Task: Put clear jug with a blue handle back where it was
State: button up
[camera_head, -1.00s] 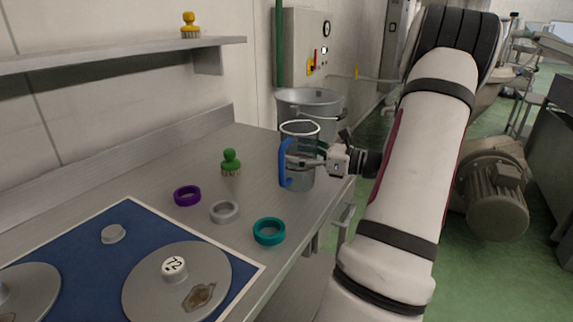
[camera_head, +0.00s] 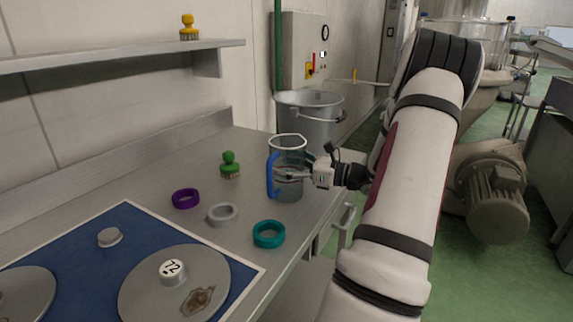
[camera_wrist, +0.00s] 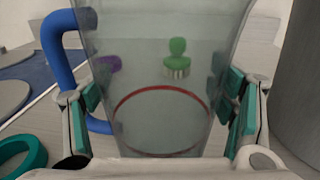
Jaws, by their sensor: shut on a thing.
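The clear jug with a blue handle (camera_head: 289,157) is upright at the right part of the steel counter in the head view. Its blue handle (camera_head: 271,175) faces left. My gripper (camera_head: 303,175) comes from the right and is shut on the jug's body. In the wrist view the jug (camera_wrist: 160,75) fills the middle between teal finger pads, with the handle (camera_wrist: 58,50) at left. I cannot tell whether its base touches the counter.
A green brush (camera_head: 230,165), purple ring (camera_head: 186,198), grey ring (camera_head: 222,214) and teal ring (camera_head: 268,234) are on the counter (camera_head: 165,165) left of the jug. A blue mat (camera_head: 75,240) holds metal discs. A steel bucket (camera_head: 310,110) stands behind.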

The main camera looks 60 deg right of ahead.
jog(key=o, duration=1.9)
jog(key=shift+c, duration=0.2)
jog(key=shift+o, duration=0.4)
jog(key=shift+r, duration=0.1)
jog(key=p+v, duration=0.1)
jog(key=v, duration=1.1)
